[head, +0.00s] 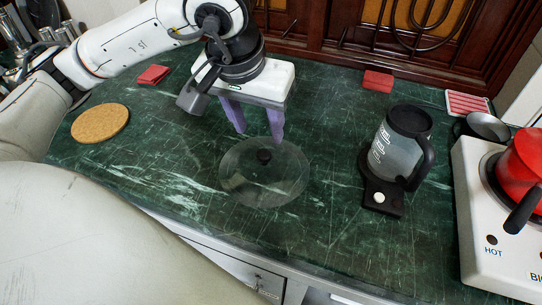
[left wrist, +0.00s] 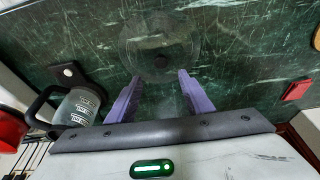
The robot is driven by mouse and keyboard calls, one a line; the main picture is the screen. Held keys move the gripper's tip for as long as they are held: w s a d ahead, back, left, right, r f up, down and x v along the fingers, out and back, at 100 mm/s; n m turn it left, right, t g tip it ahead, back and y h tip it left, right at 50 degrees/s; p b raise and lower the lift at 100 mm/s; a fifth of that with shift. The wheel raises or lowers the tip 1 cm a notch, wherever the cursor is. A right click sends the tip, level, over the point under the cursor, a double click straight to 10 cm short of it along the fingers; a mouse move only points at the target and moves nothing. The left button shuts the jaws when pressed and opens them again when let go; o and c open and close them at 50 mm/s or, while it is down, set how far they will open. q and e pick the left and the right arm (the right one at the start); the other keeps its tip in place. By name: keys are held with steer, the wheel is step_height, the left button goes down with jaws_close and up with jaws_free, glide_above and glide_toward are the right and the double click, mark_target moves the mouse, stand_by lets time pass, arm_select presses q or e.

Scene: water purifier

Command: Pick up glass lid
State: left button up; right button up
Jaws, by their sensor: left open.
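A clear round glass lid (head: 245,185) with a small black knob (head: 264,156) lies on the green marble counter, at the middle of the head view. My left gripper (head: 260,138) hangs over the lid's far side, its purple fingers pointing down. The fingers are apart with nothing between them. In the left wrist view the lid (left wrist: 135,45) lies beyond the fingertips, and its knob (left wrist: 161,62) lines up with the gap of the left gripper (left wrist: 160,75). The right gripper does not show.
A kettle (head: 385,157) stands on a black base to the right. A white stove (head: 475,215) with a red pot (head: 522,160) is at the far right. A cork mat (head: 100,123) lies at the left. Counter around the lid is clear.

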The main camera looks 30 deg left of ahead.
mark_target(264, 153)
arm_select(q)
steer(key=x, duration=0.9)
steer(key=shift+s+a+f, duration=0.1)
steer(key=shift+s, duration=0.1)
steer(key=shift+c, duration=0.4)
jaws_close()
